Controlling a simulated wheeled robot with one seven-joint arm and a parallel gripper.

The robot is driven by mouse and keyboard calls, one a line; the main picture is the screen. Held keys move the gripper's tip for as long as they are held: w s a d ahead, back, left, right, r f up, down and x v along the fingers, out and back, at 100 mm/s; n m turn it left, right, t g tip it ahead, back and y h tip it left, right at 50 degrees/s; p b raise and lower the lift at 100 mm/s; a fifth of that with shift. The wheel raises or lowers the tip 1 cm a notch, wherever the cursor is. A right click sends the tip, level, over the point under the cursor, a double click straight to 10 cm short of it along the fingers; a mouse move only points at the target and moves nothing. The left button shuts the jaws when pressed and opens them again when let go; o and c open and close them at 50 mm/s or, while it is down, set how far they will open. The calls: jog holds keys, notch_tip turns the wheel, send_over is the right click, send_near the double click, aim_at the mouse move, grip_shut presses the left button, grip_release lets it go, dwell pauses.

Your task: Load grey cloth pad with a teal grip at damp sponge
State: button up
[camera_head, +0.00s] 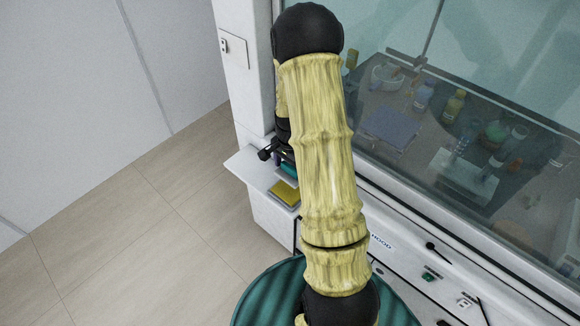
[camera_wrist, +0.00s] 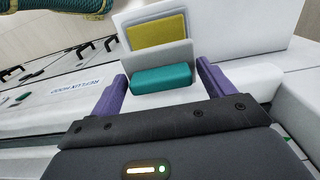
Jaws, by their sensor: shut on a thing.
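My gripper (camera_wrist: 161,76) is shut on the teal grip (camera_wrist: 163,78), with a purple finger on each side of it. The teal grip also shows partly in the head view (camera_head: 288,170), beside my arm. The yellow damp sponge (camera_wrist: 157,31) lies in a pale holder (camera_wrist: 172,54), just beyond the grip in the wrist view. In the head view the sponge (camera_head: 284,193) is on the white side shelf, below the gripper. Whether pad and sponge touch cannot be told.
The white shelf (camera_head: 249,168) juts out from the hood's left end. Behind the glass, the hood holds a blue-grey mat (camera_head: 390,128), several bottles and a pale tray (camera_head: 465,176). The hood's front panel (camera_head: 395,222) has knobs and sockets. Floor (camera_head: 130,235) at left is clear.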

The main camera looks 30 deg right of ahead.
aim_at(290, 174)
jog(key=shift+f+b, duration=2.2)
jog(key=shift+f, duration=0.7)
jog(key=shift+s+f, duration=0.1)
jog(key=shift+f, duration=0.45)
jog(key=shift+r+p, duration=2.6)
jog(key=shift+r, duration=1)
jog(key=shift+f, duration=0.1)
